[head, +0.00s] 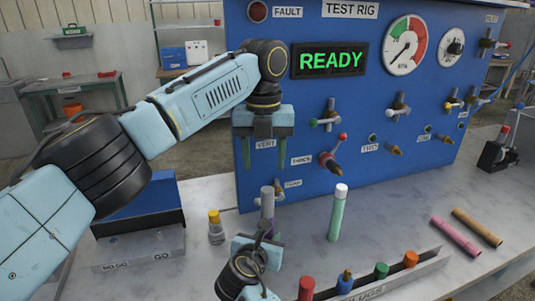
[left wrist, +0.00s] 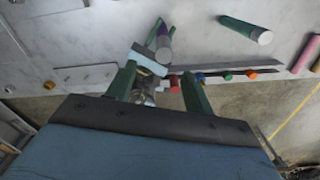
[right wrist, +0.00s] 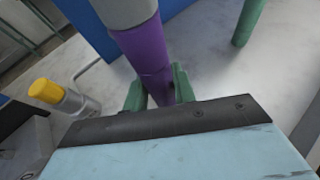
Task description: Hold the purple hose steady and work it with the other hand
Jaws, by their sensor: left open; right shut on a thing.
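The purple hose (head: 267,210) stands upright on the bench in front of the blue test rig, with a grey end on top. It fills the right wrist view (right wrist: 146,55), with the grey end above the purple part. My right gripper (head: 258,238) is shut on the purple hose low down, a finger (right wrist: 182,82) showing on its right side. My left gripper (head: 264,160) is open and empty, above the purple hose, fingers pointing down. In the left wrist view the hose (left wrist: 163,34) lies beyond the open fingers, not between them.
A green hose with a white end (head: 338,215) stands to the right. A plug rack (head: 425,265) holds several coloured plugs at the front. A yellow-capped bottle (head: 215,228) stands left. Pink (head: 456,236) and brown (head: 477,228) tubes lie at right. The rig's valves (head: 328,158) project behind.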

